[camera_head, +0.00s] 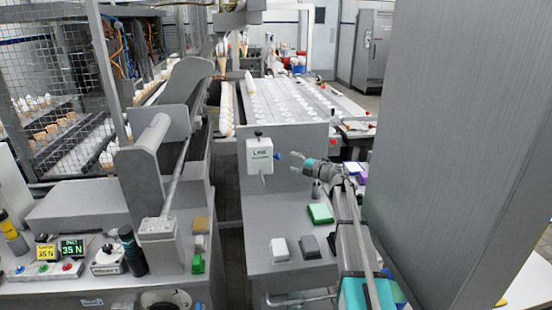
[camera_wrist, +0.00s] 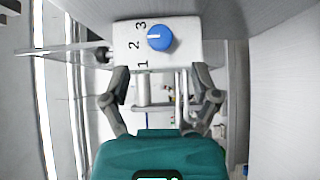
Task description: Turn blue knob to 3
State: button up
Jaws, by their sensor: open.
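The blue knob (camera_wrist: 160,38) sits on the face of a white box (camera_wrist: 185,52) in the wrist view. The numbers 1, 2 and 3 are printed on the box, turned sideways, in an arc left of the knob. The knob's white mark points left, between 2 and 3. My gripper (camera_wrist: 161,73) is open, its fingers on either side below the knob, with nothing between them. In the head view my gripper (camera_head: 296,162) is to the right of the white box (camera_head: 260,155), apart from it.
A dark knob (camera_wrist: 105,54) sticks out of the box's left side in the wrist view. A grey cabinet (camera_head: 455,150) stands close on the right. The grey machine (camera_head: 288,215) under the box carries green, white and dark blocks. A caged machine stands left.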

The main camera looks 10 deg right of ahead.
aim_at(278, 157)
jog(key=x, duration=0.7)
jog(key=shift+w+a, duration=0.25)
jog(key=shift+c, duration=0.3)
grip_shut()
jog(key=shift+a, duration=0.2)
jog(key=shift+d, duration=0.1)
